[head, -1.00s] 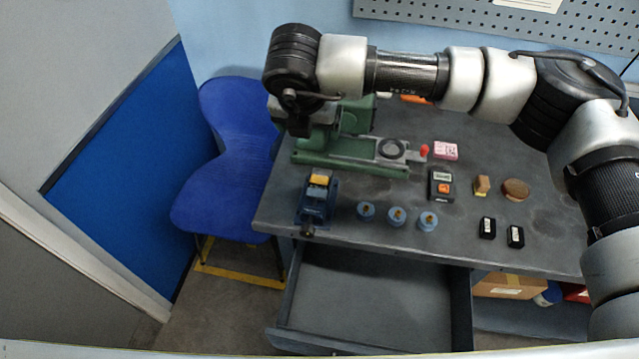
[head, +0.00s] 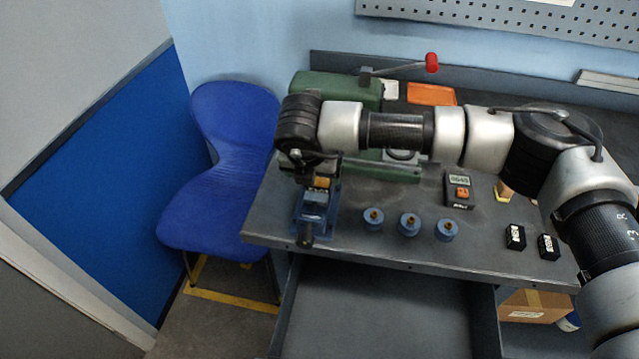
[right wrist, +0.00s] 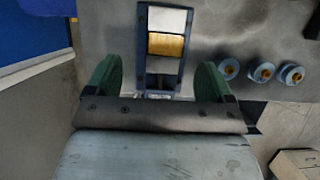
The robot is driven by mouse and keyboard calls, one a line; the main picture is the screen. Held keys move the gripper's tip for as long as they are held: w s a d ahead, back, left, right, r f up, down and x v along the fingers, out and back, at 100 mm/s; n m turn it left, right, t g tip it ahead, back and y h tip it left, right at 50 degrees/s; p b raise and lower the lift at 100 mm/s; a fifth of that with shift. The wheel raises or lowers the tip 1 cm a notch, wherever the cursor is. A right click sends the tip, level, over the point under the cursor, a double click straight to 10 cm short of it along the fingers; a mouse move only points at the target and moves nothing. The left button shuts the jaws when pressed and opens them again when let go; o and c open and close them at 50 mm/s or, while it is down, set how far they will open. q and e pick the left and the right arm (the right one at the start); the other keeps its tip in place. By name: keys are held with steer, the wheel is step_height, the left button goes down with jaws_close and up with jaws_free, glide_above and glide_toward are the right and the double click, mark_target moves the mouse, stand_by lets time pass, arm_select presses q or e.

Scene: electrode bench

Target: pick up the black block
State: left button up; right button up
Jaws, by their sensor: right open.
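Two small black blocks with white labels lie near the front right of the bench in the head view, one on the left (head: 515,237) and one on the right (head: 548,246). They stand apart from each other. My right gripper (head: 310,172) is well to their left, at the blue fixture (head: 308,216). In the right wrist view my right gripper (right wrist: 158,88) is open, its green fingers either side of the near part of the blue fixture (right wrist: 143,65), which carries a silver piece and a brass-coloured piece. Neither black block shows clearly there. My left gripper is out of view.
Several blue round pieces (head: 409,224) with brass tops stand between the fixture and the black blocks. A meter (head: 458,188) and a green machine (head: 345,90) with a red-knobbed lever are behind. An open drawer (head: 390,310) juts out in front.

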mark_target(319, 182)
steer(key=p+x, duration=0.1)
steer(key=x, duration=0.1)
steer(key=d+p+x, duration=0.1)
steer(key=x, duration=0.1)
steer(key=shift+f, duration=0.35)
steer(key=shift+w+f, duration=0.25)
steer(key=shift+f, duration=0.2)
steer(key=shift+c, duration=0.2)
steer(key=shift+r, duration=0.1)
steer(key=c, duration=1.1)
